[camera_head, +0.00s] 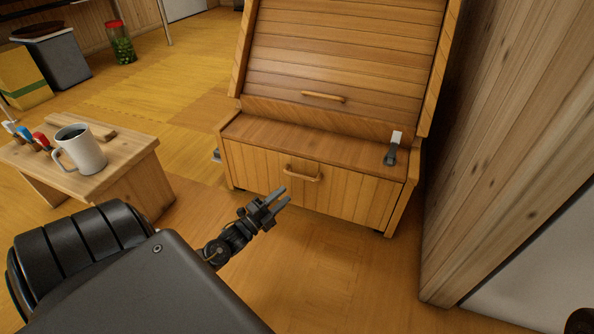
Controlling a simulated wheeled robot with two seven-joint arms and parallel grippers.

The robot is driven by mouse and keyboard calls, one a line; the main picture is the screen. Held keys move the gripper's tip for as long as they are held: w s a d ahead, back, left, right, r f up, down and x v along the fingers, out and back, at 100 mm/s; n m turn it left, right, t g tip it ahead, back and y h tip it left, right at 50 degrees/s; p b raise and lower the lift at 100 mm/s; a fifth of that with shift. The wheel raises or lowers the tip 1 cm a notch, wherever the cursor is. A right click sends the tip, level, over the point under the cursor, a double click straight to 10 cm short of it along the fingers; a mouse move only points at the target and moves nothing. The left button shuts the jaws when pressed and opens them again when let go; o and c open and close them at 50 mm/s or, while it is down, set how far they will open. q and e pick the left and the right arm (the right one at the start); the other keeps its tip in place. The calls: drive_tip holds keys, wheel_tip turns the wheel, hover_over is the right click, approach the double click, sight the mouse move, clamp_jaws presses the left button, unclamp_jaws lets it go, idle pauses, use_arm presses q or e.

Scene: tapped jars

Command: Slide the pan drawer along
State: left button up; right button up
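The wooden cabinet (352,60) stands ahead of me, with a slatted upper front and a low drawer (345,190) across its base. The drawer front looks flush with the cabinet, and a wooden bar handle (301,173) sits near its middle. My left gripper (286,195) is in front of the drawer, a little below and left of the handle in the picture. Its two fingers are apart with nothing between them, and it does not appear to touch the handle. My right gripper is not in view.
A small wooden table (125,165) with a mug (80,150) and several small coloured items stands at left. A wooden wall (500,130) rises close at right. Floor before the drawer is clear.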

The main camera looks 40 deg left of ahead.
use_arm(q)
drive_tip(key=w+a+m+y+b, duration=0.1)
drive_tip(key=w+b, duration=0.3)
drive_tip(key=w, duration=0.6)
drive_tip(key=shift+a+f+m+g+b, duration=0.3)
drive_tip(key=shift+a+f+b, duration=0.05)
drive_tip(key=shift+a, duration=0.25)
drive_tip(key=shift+w, duration=0.1)
clamp_jaws()
